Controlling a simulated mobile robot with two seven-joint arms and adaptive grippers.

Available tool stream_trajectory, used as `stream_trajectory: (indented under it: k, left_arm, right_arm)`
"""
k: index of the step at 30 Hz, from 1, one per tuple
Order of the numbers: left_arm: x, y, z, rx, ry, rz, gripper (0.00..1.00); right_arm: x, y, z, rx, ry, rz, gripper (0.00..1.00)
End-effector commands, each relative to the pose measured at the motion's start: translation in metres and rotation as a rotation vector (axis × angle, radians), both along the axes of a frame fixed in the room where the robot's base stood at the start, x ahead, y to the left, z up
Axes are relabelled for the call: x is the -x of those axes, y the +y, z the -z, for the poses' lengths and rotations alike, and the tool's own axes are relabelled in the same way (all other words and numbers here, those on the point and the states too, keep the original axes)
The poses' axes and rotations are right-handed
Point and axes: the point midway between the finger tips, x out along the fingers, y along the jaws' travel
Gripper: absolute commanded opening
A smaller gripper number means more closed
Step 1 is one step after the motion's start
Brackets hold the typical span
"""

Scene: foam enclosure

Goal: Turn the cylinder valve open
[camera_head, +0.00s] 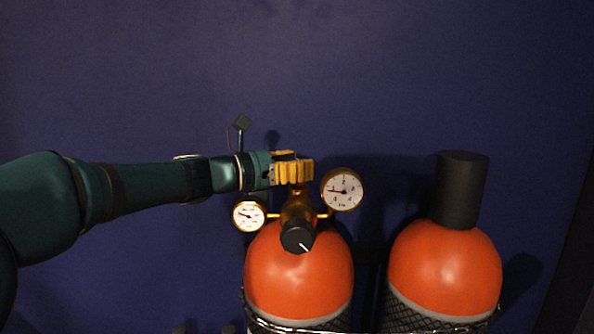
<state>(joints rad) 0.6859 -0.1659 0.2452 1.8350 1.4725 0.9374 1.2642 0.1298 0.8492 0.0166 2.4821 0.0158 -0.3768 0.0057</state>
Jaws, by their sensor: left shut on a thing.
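The orange-topped gas cylinder (298,272) stands upright at the lower middle in the head view. A brass valve and regulator body (299,206) sits on its top, with a black front knob (297,236) bearing a white line. My left gripper (294,171) reaches in from the left and is shut on the cylinder valve at the top of this brass fitting. Its yellow fingers cover most of the valve's handle, so how far the valve is turned cannot be told. My right gripper is not in view.
A larger dial gauge (342,190) is close to the right of my left gripper, and a smaller gauge (249,214) is below my wrist. A second orange cylinder (445,268) with a tall black cap (461,190) stands at right. Dark blue wall (300,70) lies behind.

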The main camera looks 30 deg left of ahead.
Motion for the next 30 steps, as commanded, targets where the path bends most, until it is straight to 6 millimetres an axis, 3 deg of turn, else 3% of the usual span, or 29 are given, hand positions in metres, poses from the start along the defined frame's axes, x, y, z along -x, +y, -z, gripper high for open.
stream_trajectory:
  k: [14, 15, 17, 30]
  left_arm:
    - [0.0008, 0.0001, -0.0008, 0.000, -0.001, -0.066, 0.20]
    - [0.0008, 0.0001, -0.0008, 0.000, -0.001, -0.065, 0.65]
    - [0.0008, 0.0001, -0.0007, 0.000, -0.001, -0.065, 0.86]
    - [0.0006, -0.0002, -0.0077, -0.002, -0.002, -0.064, 0.89]
  right_arm:
    - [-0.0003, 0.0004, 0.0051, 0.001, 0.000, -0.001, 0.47]
    - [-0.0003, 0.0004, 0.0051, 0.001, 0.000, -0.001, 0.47]
    - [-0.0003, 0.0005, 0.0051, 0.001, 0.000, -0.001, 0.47]
    - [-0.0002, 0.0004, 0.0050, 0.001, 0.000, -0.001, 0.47]
